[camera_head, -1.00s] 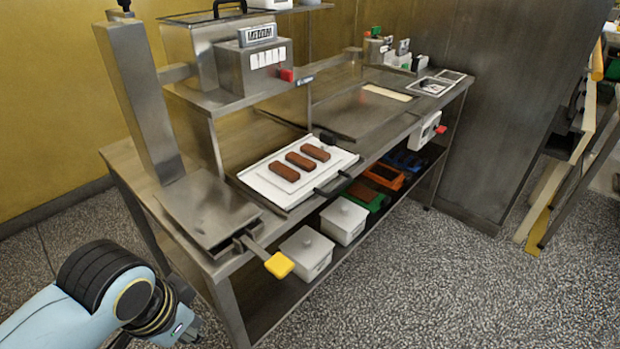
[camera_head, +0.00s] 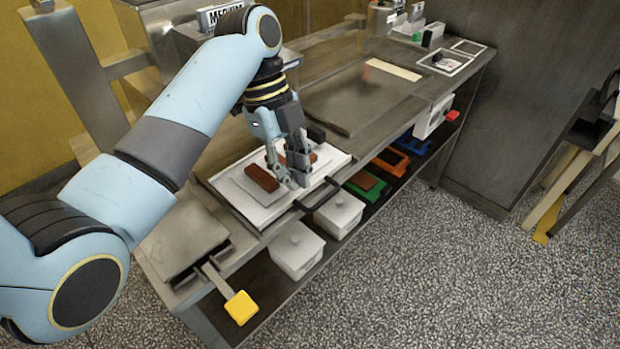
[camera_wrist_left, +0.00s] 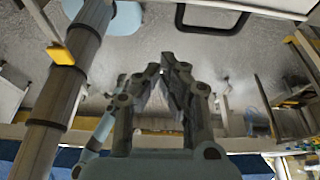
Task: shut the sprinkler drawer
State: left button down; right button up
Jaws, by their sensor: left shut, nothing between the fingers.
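No part is clearly marked as the sprinkler drawer. The likeliest is the white, drawer-like tray (camera_head: 262,214) at the counter's front edge. It has a black U-shaped handle (camera_head: 318,196) on its front, and a dark handle (camera_wrist_left: 212,28) also shows at the top of the left wrist view. Brown bars (camera_head: 262,178) lie on a white sheet in the tray, partly hidden by my left gripper (camera_head: 298,180). That gripper is shut and empty, pointing down over the tray just behind the handle; contact cannot be told. Its fingers show in the left wrist view (camera_wrist_left: 165,72). My right gripper is out of view.
A flat metal plate (camera_head: 183,240) with a yellow-ended lever (camera_head: 241,307) juts from the counter's near-left corner. White lidded bins (camera_head: 297,250) and green, orange and blue trays (camera_head: 390,162) sit on the shelf below. Open speckled floor lies to the right.

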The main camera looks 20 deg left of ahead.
aim_at(279, 203)
pick_arm(q)
jog(key=x, duration=0.6)
jog(key=shift+s+d+f+p, duration=0.15)
jog(key=shift+d+p, duration=0.15)
jog(key=shift+p, duration=0.05)
jog(key=a+f, duration=0.1)
jog(key=w+a+f+p, duration=0.1)
jog(key=shift+a+f, duration=0.25)
jog(key=shift+f, duration=0.1)
jog(key=shift+a, duration=0.35)
jog(key=a, duration=0.1)
jog(key=w+a, duration=0.1)
jog(key=a, duration=0.1)
jog(key=a+b, duration=0.1)
jog(key=shift+w+a, duration=0.3)
jog(key=shift+w, duration=0.1)
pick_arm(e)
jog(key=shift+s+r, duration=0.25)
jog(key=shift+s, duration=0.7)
pick_arm(q)
jog(key=shift+d, duration=0.15)
